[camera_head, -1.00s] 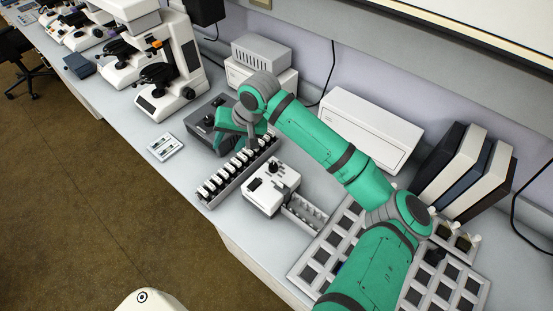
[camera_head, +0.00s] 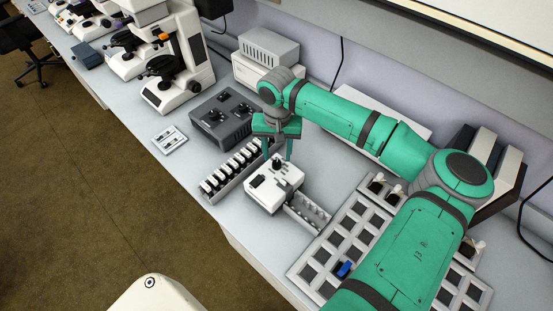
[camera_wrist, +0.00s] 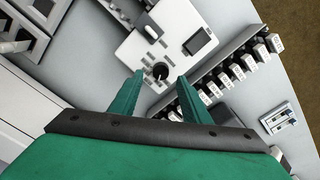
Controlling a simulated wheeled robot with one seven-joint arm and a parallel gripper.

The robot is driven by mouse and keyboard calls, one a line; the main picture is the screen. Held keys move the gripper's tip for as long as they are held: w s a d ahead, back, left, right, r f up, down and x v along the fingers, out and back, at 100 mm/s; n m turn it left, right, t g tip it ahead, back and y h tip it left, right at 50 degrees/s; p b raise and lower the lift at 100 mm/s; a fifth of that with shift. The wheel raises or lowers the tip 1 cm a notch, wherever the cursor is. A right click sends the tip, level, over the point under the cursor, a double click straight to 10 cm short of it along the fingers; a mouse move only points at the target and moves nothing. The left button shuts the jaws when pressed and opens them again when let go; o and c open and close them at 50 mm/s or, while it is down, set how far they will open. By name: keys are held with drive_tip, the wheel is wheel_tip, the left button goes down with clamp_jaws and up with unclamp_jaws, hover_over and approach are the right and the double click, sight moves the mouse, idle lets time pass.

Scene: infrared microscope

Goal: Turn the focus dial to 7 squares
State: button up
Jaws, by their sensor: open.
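A white box (camera_head: 262,196) stands on the bench and carries a round black dial (camera_head: 277,163). In the wrist view the dial (camera_wrist: 160,70) sits on the box's white top (camera_wrist: 135,50), with small dark marks around it; I cannot read its setting or tell for sure that it is the focus dial. My gripper (camera_head: 278,157) points down over the box, its green fingers apart. In the wrist view the gripper (camera_wrist: 160,77) has one finger on each side of the dial; I cannot tell whether either touches it. A dark rectangular part (camera_wrist: 198,42) is also on the box.
A rack of white-topped pieces (camera_head: 229,171) stands left of the box, and a grey control box (camera_head: 208,124) with black knobs behind it. A small metal tray (camera_head: 307,214) adjoins the box's right side. A compartment tray (camera_head: 304,284) lies at front right; microscopes (camera_head: 180,70) stand back left.

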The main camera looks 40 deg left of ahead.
sight(277, 163)
drive_tip(key=shift+s+f, duration=0.1)
drive_tip(key=shift+f, duration=1.9)
drive_tip(key=c, duration=1)
drive_tip(key=shift+c, duration=0.2)
drive_tip(key=shift+n, duration=2.9)
drive_tip(key=o, duration=1)
